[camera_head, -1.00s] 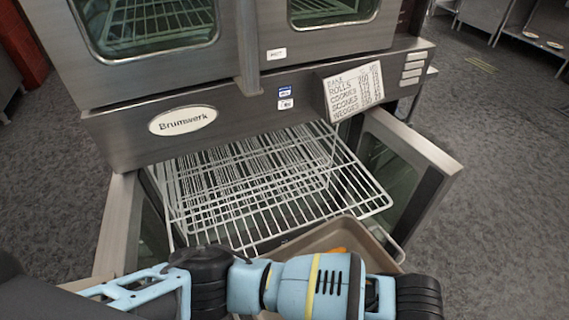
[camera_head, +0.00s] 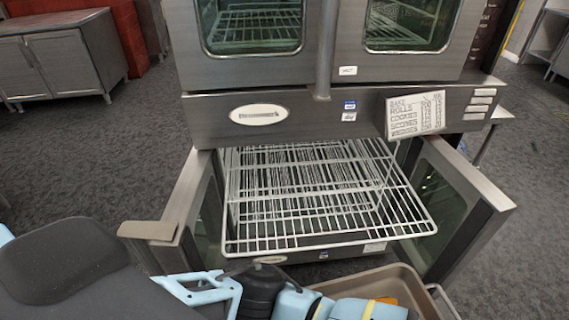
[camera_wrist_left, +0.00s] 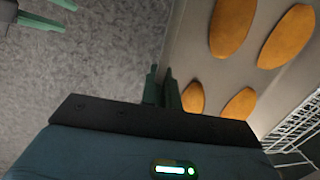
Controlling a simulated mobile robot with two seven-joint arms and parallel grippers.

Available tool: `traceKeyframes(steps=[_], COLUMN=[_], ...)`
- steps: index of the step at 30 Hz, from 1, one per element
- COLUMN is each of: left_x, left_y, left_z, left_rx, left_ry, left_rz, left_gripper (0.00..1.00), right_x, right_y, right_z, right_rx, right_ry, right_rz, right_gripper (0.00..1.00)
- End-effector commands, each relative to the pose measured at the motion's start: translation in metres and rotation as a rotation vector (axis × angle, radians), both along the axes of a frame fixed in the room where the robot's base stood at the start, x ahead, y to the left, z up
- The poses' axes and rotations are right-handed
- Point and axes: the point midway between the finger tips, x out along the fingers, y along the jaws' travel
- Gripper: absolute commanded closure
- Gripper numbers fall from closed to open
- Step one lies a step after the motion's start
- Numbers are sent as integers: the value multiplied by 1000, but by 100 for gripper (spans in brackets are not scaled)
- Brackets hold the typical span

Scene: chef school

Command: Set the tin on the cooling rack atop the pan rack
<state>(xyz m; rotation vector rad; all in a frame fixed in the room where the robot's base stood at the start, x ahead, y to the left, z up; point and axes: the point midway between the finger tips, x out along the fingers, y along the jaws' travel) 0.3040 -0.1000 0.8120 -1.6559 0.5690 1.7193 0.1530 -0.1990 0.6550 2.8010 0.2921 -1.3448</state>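The tin (camera_head: 420,291) is a shallow grey-brown tray at the bottom right of the head view, partly hidden by my arm. In the left wrist view the tin (camera_wrist_left: 205,62) holds several orange-brown oval pieces. My left gripper (camera_wrist_left: 161,82) has its fingers close together on the tin's rim. A white wire rack (camera_head: 330,243) stands in the open lower oven, higher than its floor; more wires show beneath and behind it. I cannot tell cooling rack from pan rack there. Another gripper, apparently my right (camera_wrist_left: 55,12), shows spread, empty fingers at the wrist view's top left.
The lower oven doors stand open on both sides, left (camera_head: 190,205) and right (camera_head: 465,190). The oven front with a card (camera_head: 416,114) overhangs the rack's back. The rack's top looks bare. Steel cabinets (camera_head: 65,62) stand at the far left.

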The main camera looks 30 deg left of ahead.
Motion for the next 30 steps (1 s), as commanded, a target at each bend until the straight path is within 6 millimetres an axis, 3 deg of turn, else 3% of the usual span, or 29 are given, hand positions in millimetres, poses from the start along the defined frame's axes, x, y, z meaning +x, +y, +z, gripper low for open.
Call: traceKeyframes(steps=[5, 15, 23, 30], left_x=[1, 8, 21, 35], left_y=[0, 28, 76, 140], left_z=[2, 14, 35, 65], left_rx=[-1, 0, 3, 3], left_ry=[-3, -4, -9, -9], left_rz=[-1, 70, 188, 352], left_gripper=[100, 100, 100, 100], right_x=[1, 2, 5, 4], right_y=[0, 0, 1, 0], right_z=[1, 1, 2, 1], right_rx=[1, 1, 1, 0], right_ry=[-3, -4, -9, -7], right_rz=[-1, -1, -1, -1], right_gripper=[64, 64, 64, 64])
